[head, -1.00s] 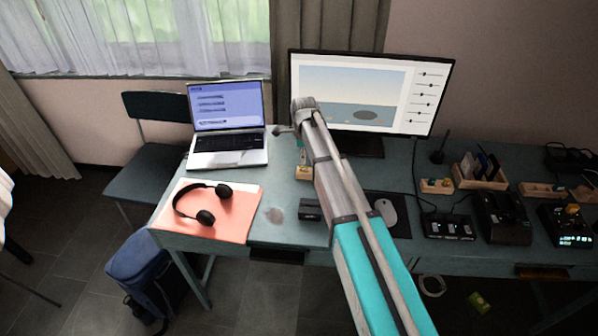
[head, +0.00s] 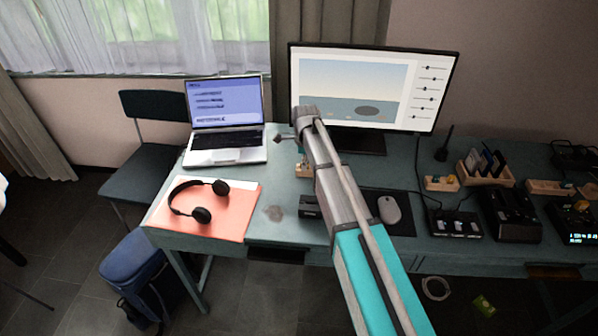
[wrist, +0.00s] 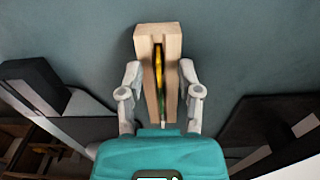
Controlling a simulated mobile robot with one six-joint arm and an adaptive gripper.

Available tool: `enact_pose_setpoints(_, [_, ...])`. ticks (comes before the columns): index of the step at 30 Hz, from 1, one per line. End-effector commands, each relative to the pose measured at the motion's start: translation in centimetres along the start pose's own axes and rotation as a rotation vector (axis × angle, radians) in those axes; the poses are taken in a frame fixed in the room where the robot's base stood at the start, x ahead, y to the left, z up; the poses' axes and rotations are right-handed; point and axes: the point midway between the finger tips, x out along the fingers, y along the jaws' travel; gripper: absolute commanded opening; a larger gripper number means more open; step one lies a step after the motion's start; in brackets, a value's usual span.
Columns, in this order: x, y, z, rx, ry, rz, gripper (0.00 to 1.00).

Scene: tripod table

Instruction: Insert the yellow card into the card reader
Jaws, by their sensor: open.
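A pale wooden holder (wrist: 171,40) stands in the middle of the wrist view. A thin yellow card (wrist: 158,70) is upright in its slot, seen edge-on, with green below it. My gripper (wrist: 161,78) is open, with one finger on each side of the holder. I cannot tell whether the fingers touch it. In the head view the holder (head: 304,171) shows beside my arm, which hides part of it. A small black box (head: 309,206), which may be the card reader, sits near the table's front edge, left of my arm.
A laptop (head: 226,120), headphones (head: 201,213) on an orange folder, and a monitor (head: 400,90) stand around my arm. A mouse (head: 389,209) lies to its right. A wooden rack (head: 492,179) and black devices (head: 508,213) fill the right side.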

Motion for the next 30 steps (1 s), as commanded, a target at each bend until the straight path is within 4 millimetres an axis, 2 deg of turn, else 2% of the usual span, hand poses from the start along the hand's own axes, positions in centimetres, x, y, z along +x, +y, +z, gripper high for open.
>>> enact_pose_setpoints(20, [0.32,0.01,0.04,0.0,0.0,0.0,0.45])
enact_pose_setpoints(21, [0.32,0.01,0.04,0.0,0.0,0.0,0.44])
enact_pose_setpoints(23, [0.32,0.01,0.05,0.0,0.0,0.0,0.32])
enact_pose_setpoints(28, [0.32,0.02,0.06,-0.001,0.0,0.0,0.01])
enact_pose_setpoints(30, [0.32,0.02,0.06,-0.001,0.0,0.0,0.0])
